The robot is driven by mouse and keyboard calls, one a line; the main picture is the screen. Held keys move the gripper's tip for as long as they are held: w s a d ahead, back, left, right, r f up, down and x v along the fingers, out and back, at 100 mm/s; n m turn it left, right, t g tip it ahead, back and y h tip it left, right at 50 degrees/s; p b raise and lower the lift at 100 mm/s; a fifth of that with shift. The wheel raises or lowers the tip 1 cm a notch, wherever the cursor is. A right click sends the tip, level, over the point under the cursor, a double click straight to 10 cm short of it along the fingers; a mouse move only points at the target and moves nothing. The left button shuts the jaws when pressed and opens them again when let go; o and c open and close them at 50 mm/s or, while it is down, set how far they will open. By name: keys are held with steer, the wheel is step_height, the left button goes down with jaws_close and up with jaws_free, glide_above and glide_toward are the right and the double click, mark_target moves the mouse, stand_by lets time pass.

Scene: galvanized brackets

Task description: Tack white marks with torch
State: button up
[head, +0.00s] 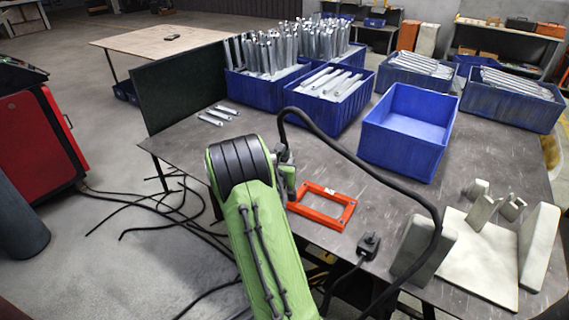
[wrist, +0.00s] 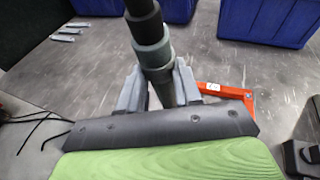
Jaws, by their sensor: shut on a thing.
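My gripper (wrist: 158,88) is shut on the torch (wrist: 150,38), a dark grey stepped cylinder standing between the two grey fingers in the wrist view. In the head view the gripper (head: 287,172) is partly hidden behind my green arm, and a black cable loops from it to the right. An orange rectangular frame (head: 315,216) lies flat on the dark table, just right of the gripper. It has small pale spots, one on its far bar. In the wrist view part of the orange frame (wrist: 236,92) shows right of the fingers. The torch tip's contact cannot be told.
Blue bins (head: 268,92) of galvanized pieces line the back of the table (head: 240,150); one blue bin (head: 408,142) is empty. Several loose strips (head: 211,120) lie at left. A pale fixture (head: 478,262) and a small black device (head: 369,244) sit at right.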

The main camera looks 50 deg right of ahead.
steer(key=shift+f, duration=0.5)
stand_by(2.4)
steer(key=shift+r, duration=0.15)
